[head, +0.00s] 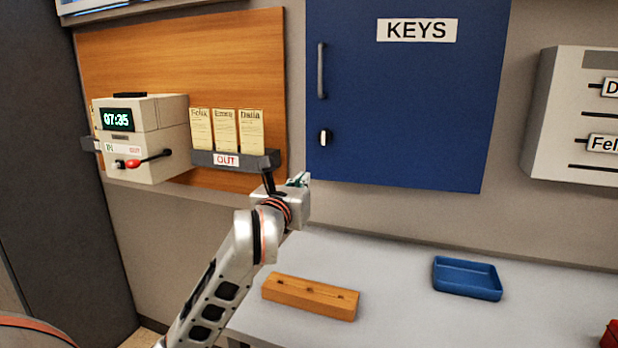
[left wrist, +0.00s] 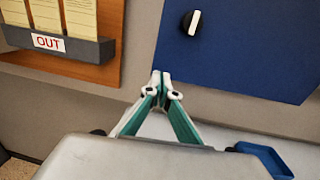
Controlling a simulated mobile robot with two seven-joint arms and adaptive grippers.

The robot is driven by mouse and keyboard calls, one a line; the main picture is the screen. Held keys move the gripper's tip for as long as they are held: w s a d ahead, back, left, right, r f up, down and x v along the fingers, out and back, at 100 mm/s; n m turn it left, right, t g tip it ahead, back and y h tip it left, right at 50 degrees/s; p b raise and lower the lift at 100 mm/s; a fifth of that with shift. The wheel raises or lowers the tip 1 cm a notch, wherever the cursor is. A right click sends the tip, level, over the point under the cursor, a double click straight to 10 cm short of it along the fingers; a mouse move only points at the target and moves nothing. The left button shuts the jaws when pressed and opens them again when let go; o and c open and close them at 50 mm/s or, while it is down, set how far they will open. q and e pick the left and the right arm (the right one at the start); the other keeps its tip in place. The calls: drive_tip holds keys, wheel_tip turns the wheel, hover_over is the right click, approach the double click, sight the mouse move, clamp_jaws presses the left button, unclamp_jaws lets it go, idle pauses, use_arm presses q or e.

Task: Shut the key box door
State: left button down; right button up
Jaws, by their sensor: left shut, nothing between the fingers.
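The blue key box door (head: 405,110) with a KEYS label is on the wall at the centre right of the head view. It looks flush with the box, with no gap visible. It has a grey bar handle (head: 321,70) and a small black and white turn knob (head: 325,137) at its left side. The door (left wrist: 250,50) and knob (left wrist: 194,22) also show in the left wrist view. My left gripper (head: 300,180) is below and left of the door's lower left corner; its fingertips (left wrist: 160,76) are together and empty, apart from the knob. My right gripper is not in view.
A grey table (head: 400,290) below holds a wooden block (head: 310,297) and a blue tray (head: 467,278). A time clock (head: 145,137) and an OUT card rack (head: 235,160) are on the left. A white label rack (head: 575,115) is on the right wall.

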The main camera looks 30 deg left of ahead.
sight(312, 169)
use_arm(q)
drive_tip(key=x, duration=0.5)
drive_tip(key=shift+w+a, duration=0.1)
drive_tip(key=shift+w, duration=0.1)
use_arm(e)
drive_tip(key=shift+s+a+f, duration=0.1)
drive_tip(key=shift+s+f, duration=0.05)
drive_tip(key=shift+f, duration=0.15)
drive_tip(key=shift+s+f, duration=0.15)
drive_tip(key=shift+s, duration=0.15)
